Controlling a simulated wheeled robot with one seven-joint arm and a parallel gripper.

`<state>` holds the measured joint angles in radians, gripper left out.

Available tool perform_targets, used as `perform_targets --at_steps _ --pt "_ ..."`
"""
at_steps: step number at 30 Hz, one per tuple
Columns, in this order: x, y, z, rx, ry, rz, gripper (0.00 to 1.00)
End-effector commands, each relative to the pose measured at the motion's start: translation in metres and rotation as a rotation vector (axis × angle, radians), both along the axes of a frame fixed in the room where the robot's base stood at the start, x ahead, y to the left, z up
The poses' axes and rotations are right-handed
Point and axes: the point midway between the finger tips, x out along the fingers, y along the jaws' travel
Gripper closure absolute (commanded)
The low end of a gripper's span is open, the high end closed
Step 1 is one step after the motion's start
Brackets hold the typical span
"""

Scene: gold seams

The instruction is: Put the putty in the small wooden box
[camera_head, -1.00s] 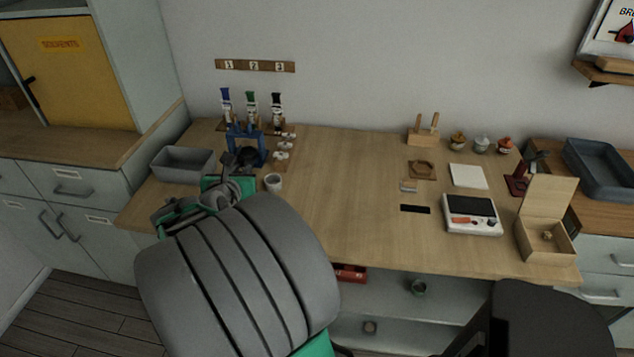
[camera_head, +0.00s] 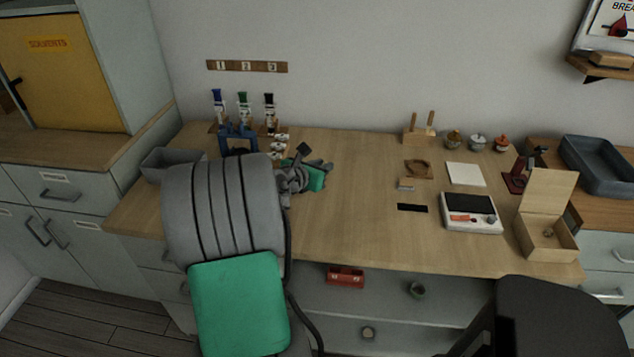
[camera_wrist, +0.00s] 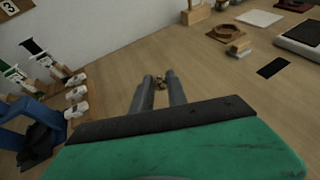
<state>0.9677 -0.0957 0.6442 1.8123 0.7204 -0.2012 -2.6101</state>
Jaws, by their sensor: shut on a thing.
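My gripper (camera_head: 326,165) is over the left middle of the workbench. In the wrist view its two grey fingers (camera_wrist: 160,80) are close together on a small brown lump, probably the putty (camera_wrist: 160,84). The fingers hide most of it, and in the head view I cannot make it out. The small wooden box (camera_head: 535,242) stands at the bench's right front with its lid raised. A small brownish thing (camera_head: 548,232) lies inside it; I cannot tell what it is. My gripper is far to the left of the box.
A scale (camera_head: 472,226) stands just left of the box. A white tile (camera_head: 466,174), a dark strip (camera_head: 412,208) and a wooden ring piece (camera_head: 418,168) lie farther left. A blue stand (camera_head: 238,136) and tubes are left of my gripper.

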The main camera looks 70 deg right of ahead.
Motion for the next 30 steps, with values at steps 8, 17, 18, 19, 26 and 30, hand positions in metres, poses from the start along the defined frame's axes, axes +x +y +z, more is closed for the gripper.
perform_targets --at_steps 8,17,18,19,26,30 --pt "0.025 -0.019 -0.04 0.001 0.001 0.0 1.0" --pt "0.027 -0.02 -0.071 -0.002 -0.001 0.001 1.0" --pt "0.027 -0.02 -0.071 -0.001 0.0 0.001 1.0" --pt "0.027 -0.02 -0.071 -0.001 0.0 0.001 1.0" --pt "0.027 -0.02 -0.074 0.0 0.0 0.0 0.78" --pt "0.027 -0.02 -0.074 0.0 0.0 0.0 0.67"
